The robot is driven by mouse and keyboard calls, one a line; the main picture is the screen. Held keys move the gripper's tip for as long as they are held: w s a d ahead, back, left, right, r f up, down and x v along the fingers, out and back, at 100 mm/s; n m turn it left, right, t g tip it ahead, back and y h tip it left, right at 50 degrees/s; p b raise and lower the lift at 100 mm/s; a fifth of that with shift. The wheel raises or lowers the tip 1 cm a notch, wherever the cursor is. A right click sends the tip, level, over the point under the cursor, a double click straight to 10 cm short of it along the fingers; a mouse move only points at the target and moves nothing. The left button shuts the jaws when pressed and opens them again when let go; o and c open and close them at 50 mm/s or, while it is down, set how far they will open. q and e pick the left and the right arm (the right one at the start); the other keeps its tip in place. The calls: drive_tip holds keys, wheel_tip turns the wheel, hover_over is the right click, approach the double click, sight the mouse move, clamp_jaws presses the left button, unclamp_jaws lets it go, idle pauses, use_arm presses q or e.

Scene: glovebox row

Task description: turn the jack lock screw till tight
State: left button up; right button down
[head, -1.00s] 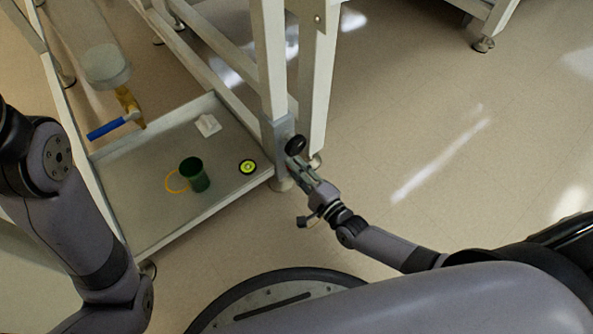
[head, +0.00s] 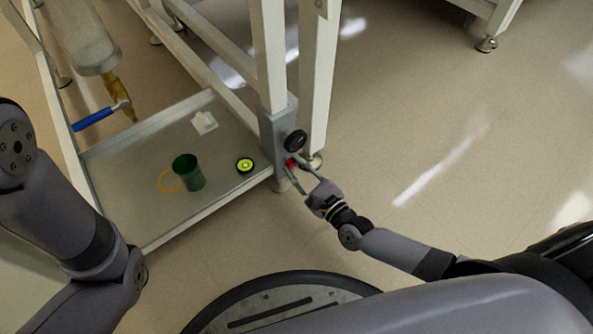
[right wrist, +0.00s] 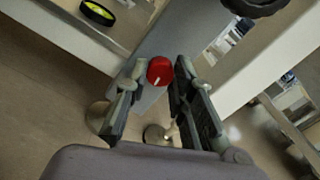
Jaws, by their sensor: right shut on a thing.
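The lock screw is a small red knob (right wrist: 160,71) with a white mark on its face, on the grey block (head: 273,132) at the frame's leg. It also shows in the head view (head: 291,163), partly behind a finger. My right gripper (head: 297,168) reaches it from the lower right. In the right wrist view the gripper (right wrist: 158,88) has one finger on each side of the knob, shut on it. A black round knob (head: 295,140) sits just above on the same block. My left arm shows at the left, its gripper out of view.
A low tray (head: 150,215) holds a green cup (head: 188,172), a yellow-green round level (head: 245,165), a white piece (head: 204,122) and an orange loop (head: 163,182). The floor to the right is clear.

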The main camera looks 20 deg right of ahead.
drive_tip(key=shift+f+m+b, duration=0.15)
drive_tip(key=shift+m+b, duration=0.25)
drive_tip(key=shift+m, duration=0.4)
drive_tip(key=c, duration=1.4)
unclamp_jaws()
drive_tip(key=v, duration=1.2)
